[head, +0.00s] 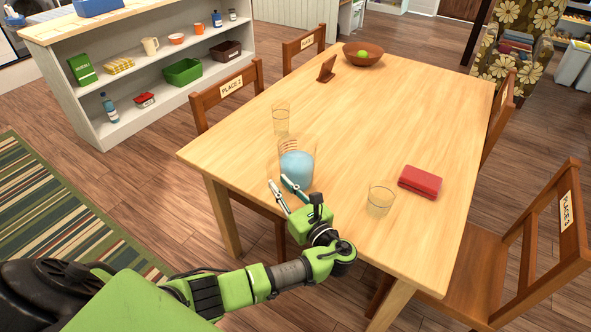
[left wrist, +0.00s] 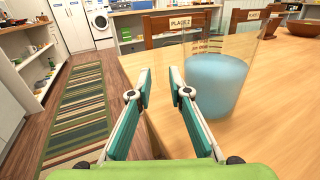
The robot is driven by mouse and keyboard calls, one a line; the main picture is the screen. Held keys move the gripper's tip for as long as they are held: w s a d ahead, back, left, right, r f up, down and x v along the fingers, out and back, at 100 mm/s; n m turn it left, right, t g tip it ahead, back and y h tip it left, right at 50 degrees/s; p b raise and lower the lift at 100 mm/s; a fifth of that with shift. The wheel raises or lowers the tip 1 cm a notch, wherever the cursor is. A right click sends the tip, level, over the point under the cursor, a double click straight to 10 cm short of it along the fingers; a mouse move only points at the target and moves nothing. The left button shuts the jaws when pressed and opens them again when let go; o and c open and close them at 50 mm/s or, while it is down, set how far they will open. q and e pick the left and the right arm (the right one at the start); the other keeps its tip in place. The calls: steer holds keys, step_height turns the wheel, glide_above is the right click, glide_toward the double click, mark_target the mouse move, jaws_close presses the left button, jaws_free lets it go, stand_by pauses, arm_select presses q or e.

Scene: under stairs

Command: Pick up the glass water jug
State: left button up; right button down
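The glass water jug (head: 296,167) stands upright on the wooden table near its front left edge. It is clear and partly filled with blue water. My left gripper (head: 283,187) is just in front of the jug in the head view, with its fingers apart and nothing between them. In the left wrist view, the jug (left wrist: 215,80) is to the right of the open left gripper (left wrist: 160,91), behind the right finger and not between the fingers. I cannot tell whether that finger touches the glass. My right gripper is not in view.
On the wooden table (head: 350,130), a clear glass (head: 281,120) stands behind the jug and another glass (head: 380,199) to its right, near a red case (head: 420,182). A bowl (head: 363,54) is at the far end. Chairs surround the table. Its middle is clear.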

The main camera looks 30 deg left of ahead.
mark_target(271, 174)
arm_select(q)
steer(key=shift+w+a, duration=0.35)
steer(key=shift+a, duration=0.25)
steer(key=b+x, duration=0.2)
steer(key=x, duration=0.1)
steer(key=b+x, duration=0.1)
steer(key=shift+w+a+f, duration=0.15)
steer(key=shift+a+f, duration=0.1)
steer(key=shift+a, duration=0.15)
steer(key=shift+w+a+r, duration=0.1)
steer(key=shift+a+r, duration=0.05)
jaws_close()
steer(key=shift+r, duration=0.25)
steer(key=shift+w+f, duration=0.1)
